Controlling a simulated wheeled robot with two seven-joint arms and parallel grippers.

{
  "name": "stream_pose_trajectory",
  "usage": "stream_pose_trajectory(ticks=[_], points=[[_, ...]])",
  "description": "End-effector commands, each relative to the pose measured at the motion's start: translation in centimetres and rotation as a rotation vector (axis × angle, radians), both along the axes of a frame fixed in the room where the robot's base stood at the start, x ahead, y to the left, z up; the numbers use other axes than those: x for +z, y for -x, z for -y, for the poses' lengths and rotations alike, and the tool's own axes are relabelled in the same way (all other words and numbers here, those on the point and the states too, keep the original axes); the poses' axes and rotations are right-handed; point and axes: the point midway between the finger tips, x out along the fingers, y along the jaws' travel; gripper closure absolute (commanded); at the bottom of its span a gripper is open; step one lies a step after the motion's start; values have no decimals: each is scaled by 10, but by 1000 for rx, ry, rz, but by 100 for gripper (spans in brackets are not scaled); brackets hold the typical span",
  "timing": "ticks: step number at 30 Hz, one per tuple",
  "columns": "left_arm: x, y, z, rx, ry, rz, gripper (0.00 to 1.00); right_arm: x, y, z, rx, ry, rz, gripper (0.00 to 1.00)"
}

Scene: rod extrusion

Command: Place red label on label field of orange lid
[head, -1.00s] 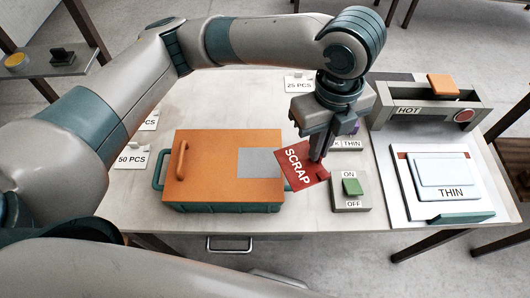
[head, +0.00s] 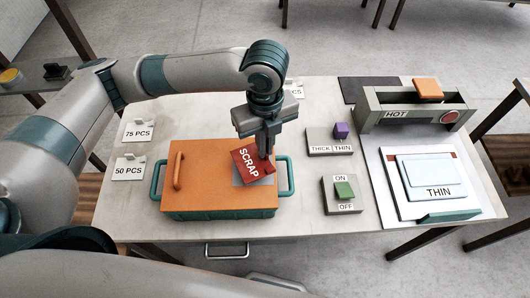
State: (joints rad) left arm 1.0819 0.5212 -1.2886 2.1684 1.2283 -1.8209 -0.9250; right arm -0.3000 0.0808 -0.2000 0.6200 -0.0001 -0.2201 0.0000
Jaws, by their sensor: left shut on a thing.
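The red label (head: 247,164) reads SCRAP and is tilted in the head view. My left gripper (head: 268,155) is shut on its right edge and holds it over the grey label field (head: 240,181). The label covers most of the field; whether it touches the lid I cannot tell. The orange lid (head: 208,190) lies on a teal box (head: 215,214) with side handles, and has an orange handle (head: 178,171) at its left. My right gripper is not in view.
Right of the box stand a THICK/THIN switch (head: 323,148) and an ON/OFF switch (head: 336,207). Farther right are a HOT machine (head: 384,118) and a white board with a THIN panel (head: 432,192). Cards reading 75 PCS (head: 138,134) and 50 PCS (head: 129,171) stand left.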

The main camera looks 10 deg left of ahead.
Motion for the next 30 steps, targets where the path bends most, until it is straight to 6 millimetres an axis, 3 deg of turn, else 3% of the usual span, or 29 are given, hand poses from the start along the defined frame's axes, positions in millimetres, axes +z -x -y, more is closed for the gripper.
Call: stream_pose_trajectory(ticks=[5, 16, 28, 30], points=[[-2, 0, 0, 1, 0, -1, 100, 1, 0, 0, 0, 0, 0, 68], [-39, 1, 0, 0, -1, -2, 100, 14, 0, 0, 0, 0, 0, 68], [-43, 0, 0, 0, -1, -1, 100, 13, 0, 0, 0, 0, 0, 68], [-43, 0, 0, 0, 0, 0, 83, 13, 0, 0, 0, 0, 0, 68]])
